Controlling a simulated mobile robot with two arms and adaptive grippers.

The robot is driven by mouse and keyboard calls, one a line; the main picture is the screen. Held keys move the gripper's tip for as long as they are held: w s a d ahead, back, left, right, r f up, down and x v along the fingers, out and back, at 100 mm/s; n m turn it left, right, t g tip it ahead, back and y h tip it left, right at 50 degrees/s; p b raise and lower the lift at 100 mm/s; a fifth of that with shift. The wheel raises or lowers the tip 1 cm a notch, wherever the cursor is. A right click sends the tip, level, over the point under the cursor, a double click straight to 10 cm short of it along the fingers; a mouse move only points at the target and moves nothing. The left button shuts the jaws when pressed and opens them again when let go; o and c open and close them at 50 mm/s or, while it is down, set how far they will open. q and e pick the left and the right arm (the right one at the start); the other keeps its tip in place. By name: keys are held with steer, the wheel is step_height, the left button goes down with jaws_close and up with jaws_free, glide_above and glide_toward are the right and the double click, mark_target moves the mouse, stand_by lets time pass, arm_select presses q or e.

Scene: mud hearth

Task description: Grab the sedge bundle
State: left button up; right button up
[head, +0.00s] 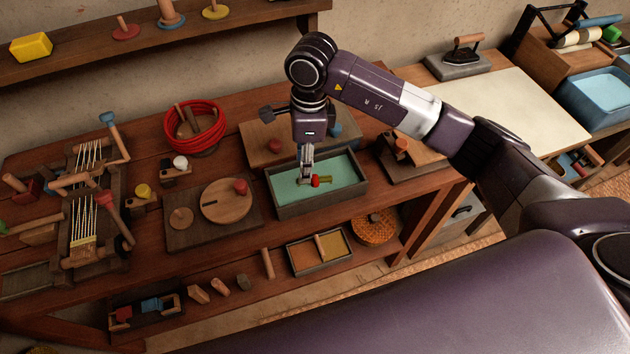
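A small bundle (318,181), red at its middle with yellow-green ends, lies in or just above a grey tray (323,207) with a teal inside. It looks like the sedge bundle, but it is too small to be sure. My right gripper (306,178) points down into this tray, with its fingertips at the bundle's left end. The fingers look close together, and whether they grip the bundle cannot be made out. My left gripper is not in view.
A wooden board with a round disc (227,200) lies left of the tray. A red coil (194,128) is at the back left. A wooden block with pegs (405,155) stands close on the right.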

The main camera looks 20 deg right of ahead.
mark_target(313, 179)
steer(key=shift+w+d+r+h, duration=0.15)
steer(key=shift+d+h, duration=0.25)
steer(key=shift+d, duration=0.6)
steer(key=shift+d+f, duration=0.2)
steer(key=shift+f, duration=0.05)
step_height(313, 179, down, 6)
steer(key=p, duration=0.3)
steer(key=shift+w+f, duration=0.15)
steer(key=shift+f, duration=0.5)
steer(key=c, duration=1)
steer(key=shift+r, duration=0.1)
